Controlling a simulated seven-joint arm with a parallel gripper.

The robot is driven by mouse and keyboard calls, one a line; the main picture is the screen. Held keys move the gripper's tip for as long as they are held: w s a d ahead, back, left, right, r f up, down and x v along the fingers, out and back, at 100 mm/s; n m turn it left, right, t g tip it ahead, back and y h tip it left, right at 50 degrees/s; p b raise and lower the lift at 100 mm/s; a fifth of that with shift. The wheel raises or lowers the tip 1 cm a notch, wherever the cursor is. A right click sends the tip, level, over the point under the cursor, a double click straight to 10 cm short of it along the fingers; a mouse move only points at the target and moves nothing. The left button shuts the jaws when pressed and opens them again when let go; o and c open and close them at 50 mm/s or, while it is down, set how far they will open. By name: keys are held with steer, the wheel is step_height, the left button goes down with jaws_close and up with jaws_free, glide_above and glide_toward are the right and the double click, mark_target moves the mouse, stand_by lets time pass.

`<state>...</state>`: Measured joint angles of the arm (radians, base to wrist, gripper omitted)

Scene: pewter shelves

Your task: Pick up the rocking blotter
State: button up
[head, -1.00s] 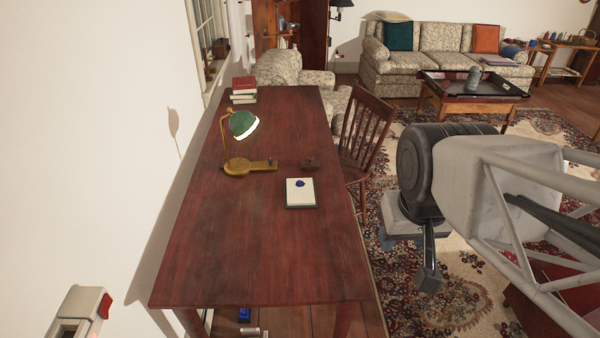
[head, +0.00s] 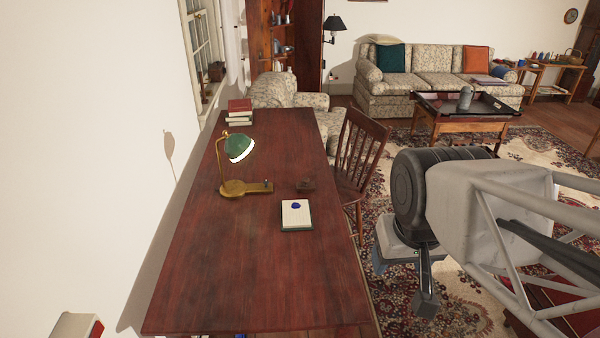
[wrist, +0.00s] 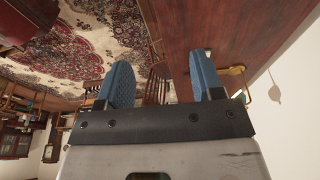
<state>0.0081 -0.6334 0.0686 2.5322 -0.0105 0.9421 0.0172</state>
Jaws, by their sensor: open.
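In the head view my arm's end is right of the desk, over the rug, away from the blotter; the fingertips are not clear there.
A brass lamp (head: 232,188) with a green shade, a notepad (head: 296,216) with a blue item on it, and stacked books (head: 239,112) stand on the desk. A wooden chair (head: 360,155) is at its right side. The desk's near part is bare.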

steer(key=w+a+r+n, duration=0.1)
steer(key=w+r+n, duration=0.15)
steer(key=w, duration=0.75)
steer(key=w+r+n, duration=0.1)
steer(key=w+n, duration=0.2)
steer(key=w, duration=0.6)
steer(key=n+g, duration=0.3)
steer(key=n, duration=1.3)
glide_above(306, 178)
steer(key=shift+m, duration=0.25)
steer(key=f, duration=2.8)
steer(key=shift+s+f, duration=0.25)
steer(key=shift+f, duration=0.15)
steer(key=shift+w+f, duration=0.15)
steer(key=shift+f, duration=0.05)
steer(key=shift+f, duration=0.1)
steer(key=shift+f, duration=1.2)
